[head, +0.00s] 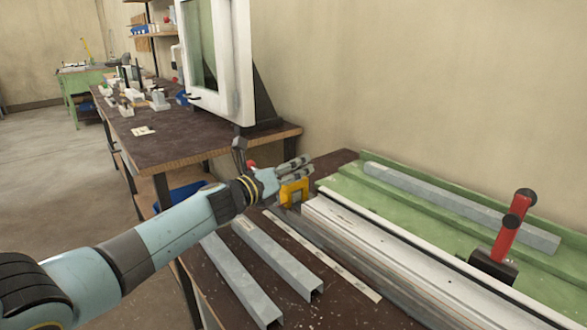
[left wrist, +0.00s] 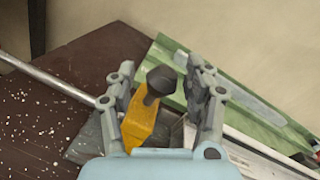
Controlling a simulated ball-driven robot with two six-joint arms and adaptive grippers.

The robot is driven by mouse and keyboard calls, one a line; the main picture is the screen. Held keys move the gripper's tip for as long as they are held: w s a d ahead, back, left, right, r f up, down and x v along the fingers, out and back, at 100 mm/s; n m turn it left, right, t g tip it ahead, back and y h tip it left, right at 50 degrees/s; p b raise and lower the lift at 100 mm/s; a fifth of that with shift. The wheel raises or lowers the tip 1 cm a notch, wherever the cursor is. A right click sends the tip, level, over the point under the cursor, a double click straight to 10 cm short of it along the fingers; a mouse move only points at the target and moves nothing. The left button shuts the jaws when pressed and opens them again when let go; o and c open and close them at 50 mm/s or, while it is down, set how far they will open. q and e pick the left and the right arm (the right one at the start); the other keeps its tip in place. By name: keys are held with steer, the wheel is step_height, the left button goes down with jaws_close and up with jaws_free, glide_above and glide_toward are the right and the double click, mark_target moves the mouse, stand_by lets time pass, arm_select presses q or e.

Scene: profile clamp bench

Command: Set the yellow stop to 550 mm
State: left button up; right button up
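The yellow stop (head: 294,191) sits at the far left end of the pale metal profile rail (head: 375,245) in the head view. In the left wrist view the yellow stop (left wrist: 140,122) stands between my left gripper's fingers, with a black knob (left wrist: 160,80) at its top. My left gripper (head: 303,168) is just above and around the stop in the head view. In the left wrist view the left gripper (left wrist: 162,95) has its fingers apart, with a clear gap on the right side of the stop. No millimetre marks are readable. My right gripper is not in view.
A red-handled clamp (head: 510,226) stands on the green bed (head: 350,188) at the right, near a grey bar (head: 450,203). Loose grey profiles (head: 275,255) and a pale strip (head: 320,255) lie on the dark bench in front of the rail.

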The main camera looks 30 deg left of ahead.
arm_select(q)
steer(key=s+a, duration=0.2)
steer(key=s, duration=0.9)
steer(key=shift+s, duration=0.35)
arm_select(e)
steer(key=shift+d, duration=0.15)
arm_select(q)
steer(key=shift+s+f, duration=0.1)
